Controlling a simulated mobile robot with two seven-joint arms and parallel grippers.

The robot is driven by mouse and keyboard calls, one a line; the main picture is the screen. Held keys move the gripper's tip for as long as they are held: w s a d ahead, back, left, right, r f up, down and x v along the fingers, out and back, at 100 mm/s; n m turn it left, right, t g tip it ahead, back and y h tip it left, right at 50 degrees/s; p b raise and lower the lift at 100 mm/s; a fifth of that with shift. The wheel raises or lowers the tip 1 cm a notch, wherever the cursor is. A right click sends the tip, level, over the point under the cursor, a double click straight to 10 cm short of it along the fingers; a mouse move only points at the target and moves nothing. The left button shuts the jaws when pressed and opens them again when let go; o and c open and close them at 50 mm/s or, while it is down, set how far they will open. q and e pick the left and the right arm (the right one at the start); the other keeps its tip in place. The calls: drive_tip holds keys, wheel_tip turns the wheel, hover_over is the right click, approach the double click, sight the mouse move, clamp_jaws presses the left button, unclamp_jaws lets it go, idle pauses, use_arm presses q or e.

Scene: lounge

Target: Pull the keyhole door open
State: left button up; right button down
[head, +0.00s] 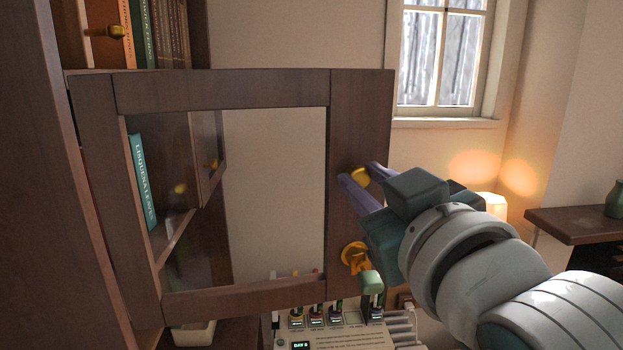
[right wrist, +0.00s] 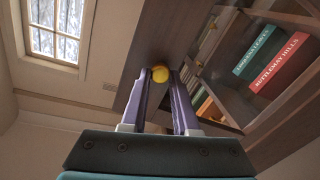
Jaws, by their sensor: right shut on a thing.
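The keyhole door (head: 360,110) is a dark brown frame around a glass pane. It stands swung out from the cabinet (head: 50,170), with the room wall showing through its glass. A round yellow knob (head: 360,177) sits on its right stile, above an orange keyhole fitting (head: 356,256). My right gripper (head: 358,178) is shut on the knob, its purple fingers on either side. In the right wrist view the yellow knob (right wrist: 160,74) lies between the fingertips. My left gripper is not in view.
Books (head: 143,180) stand inside the cabinet, with more on the shelf above by another knob (head: 103,31). Below the door is a white device (head: 340,338) with several vials. A window (head: 440,55) and a side table (head: 570,222) are to the right.

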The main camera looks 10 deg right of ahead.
drive_tip(key=c, duration=0.7)
unclamp_jaws()
drive_tip(key=shift+o, duration=0.2)
drive_tip(key=s+b, duration=0.4)
drive_tip(key=s, duration=0.6)
drive_tip(key=shift+d, duration=0.1)
